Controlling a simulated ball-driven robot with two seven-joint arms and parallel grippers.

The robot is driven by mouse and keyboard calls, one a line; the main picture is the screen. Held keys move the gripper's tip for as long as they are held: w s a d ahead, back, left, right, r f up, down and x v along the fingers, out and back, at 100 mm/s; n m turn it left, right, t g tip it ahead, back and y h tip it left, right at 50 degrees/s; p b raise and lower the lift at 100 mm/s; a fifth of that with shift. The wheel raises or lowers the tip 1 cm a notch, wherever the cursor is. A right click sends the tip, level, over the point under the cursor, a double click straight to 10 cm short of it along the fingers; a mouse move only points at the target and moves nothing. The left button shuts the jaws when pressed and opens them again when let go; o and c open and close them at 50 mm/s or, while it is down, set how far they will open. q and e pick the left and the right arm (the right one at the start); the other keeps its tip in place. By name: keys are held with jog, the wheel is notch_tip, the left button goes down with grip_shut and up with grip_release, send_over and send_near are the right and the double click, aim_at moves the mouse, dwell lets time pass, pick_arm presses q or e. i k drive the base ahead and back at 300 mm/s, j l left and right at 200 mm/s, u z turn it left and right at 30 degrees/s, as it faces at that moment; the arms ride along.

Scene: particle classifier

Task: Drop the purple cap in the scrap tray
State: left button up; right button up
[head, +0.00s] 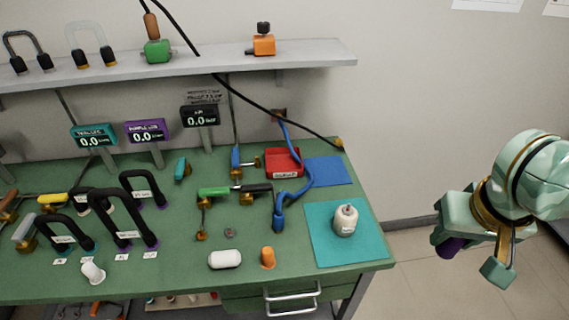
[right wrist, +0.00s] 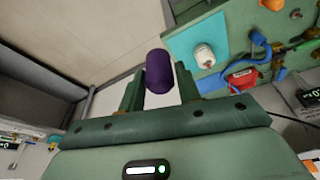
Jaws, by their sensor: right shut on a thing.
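My right gripper (head: 468,257) is off the right side of the bench, over open floor. It is shut on the purple cap (head: 450,247), which shows partly behind the finger in the head view. In the right wrist view the dark purple cap (right wrist: 159,73) sits between the two fingers (right wrist: 160,90) and sticks out past their tips. The scrap tray (head: 283,173) appears to be the small red tray at the back right of the green bench, its label too small to read. It also shows in the right wrist view (right wrist: 240,78). My left gripper is not in view.
A white bottle (head: 345,221) stands on a teal mat (head: 320,250) at the bench's right edge. A blue mat (head: 328,171) lies right of the red tray. A blue hose (head: 293,196) curves beside the tray, and a black cable hangs above it. A shelf (head: 200,63) runs above.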

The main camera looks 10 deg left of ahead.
aim_at(289, 166)
jog(key=i+l, duration=0.1)
jog(key=i, duration=0.2)
jog(key=i+l, duration=0.15)
jog(key=i+u, duration=0.1)
jog(key=u, duration=0.75)
jog(key=i+l+u, duration=0.1)
jog(key=u, duration=0.3)
jog(key=l+u, duration=0.15)
jog(key=u, duration=0.25)
jog(key=i, duration=0.05)
